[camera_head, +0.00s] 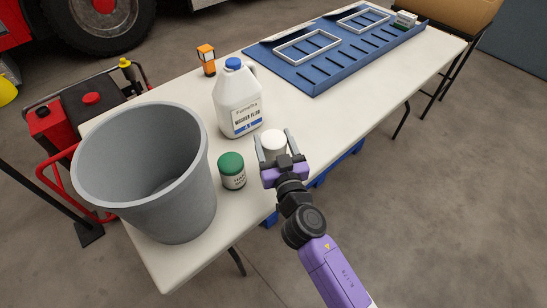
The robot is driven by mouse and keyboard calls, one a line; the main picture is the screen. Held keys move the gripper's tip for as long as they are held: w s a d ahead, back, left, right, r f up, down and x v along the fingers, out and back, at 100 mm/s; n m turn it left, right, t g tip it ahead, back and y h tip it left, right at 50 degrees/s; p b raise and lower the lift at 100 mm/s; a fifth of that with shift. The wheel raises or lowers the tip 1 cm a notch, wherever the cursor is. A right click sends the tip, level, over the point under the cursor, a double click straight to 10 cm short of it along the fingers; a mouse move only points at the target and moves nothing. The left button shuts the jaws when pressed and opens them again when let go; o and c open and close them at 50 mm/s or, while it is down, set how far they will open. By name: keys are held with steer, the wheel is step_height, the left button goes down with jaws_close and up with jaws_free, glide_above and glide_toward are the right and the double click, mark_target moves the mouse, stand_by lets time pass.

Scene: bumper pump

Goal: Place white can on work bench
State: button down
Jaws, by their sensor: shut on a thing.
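My gripper (273,147) is at the right edge of the work bench (300,110), near the middle of the view. Its two grey fingers are shut on the white can (273,141), one on each side. The can's top and upper side show; its lower part is hidden by my gripper. I cannot tell whether the can touches the bench top. The bench is a long table with a pale top.
A green-lidded jar (232,171) stands just left of my gripper. A washer fluid jug (238,99) stands behind. A big grey bucket (150,170) fills the near left end. A blue tray (330,50) lies at the far end, with an orange item (206,60) nearer.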

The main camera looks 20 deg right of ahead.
steer(key=shift+f+b, duration=1.4)
steer(key=shift+f, duration=0.9)
steer(key=shift+f+b, duration=0.25)
steer(key=shift+b, duration=0.1)
steer(key=shift+c, duration=1.5)
jaws_free()
steer(key=shift+p, duration=0.45)
steer(key=s, duration=0.2)
steer(key=s+b, duration=0.1)
steer(key=s, duration=0.2)
steer(key=s+a+r, duration=0.1)
steer(key=s, duration=0.1)
steer(key=shift+s+b, duration=0.35)
steer(key=shift+s, duration=0.05)
